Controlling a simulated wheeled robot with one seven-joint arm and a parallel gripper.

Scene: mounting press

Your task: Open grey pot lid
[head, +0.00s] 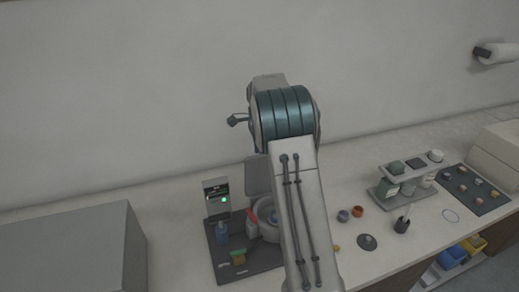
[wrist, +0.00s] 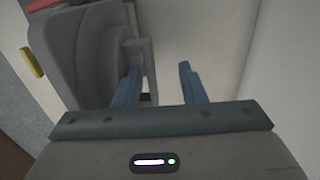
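A round grey pot-like body (head: 267,222) stands on the dark mat in the head view, partly hidden by my arm. In the wrist view a large grey rounded part (wrist: 88,55) fills the left, with a small block jutting out near my left finger. My gripper (wrist: 160,80) is open, with its blue fingers apart and nothing clearly held between them. Contact with the block cannot be told. The head view hides my gripper behind the arm.
A grey box (head: 75,250) is at far left. Small cups, a dark disc (head: 367,242) and a rack (head: 405,185) are at right. The wall is close behind.

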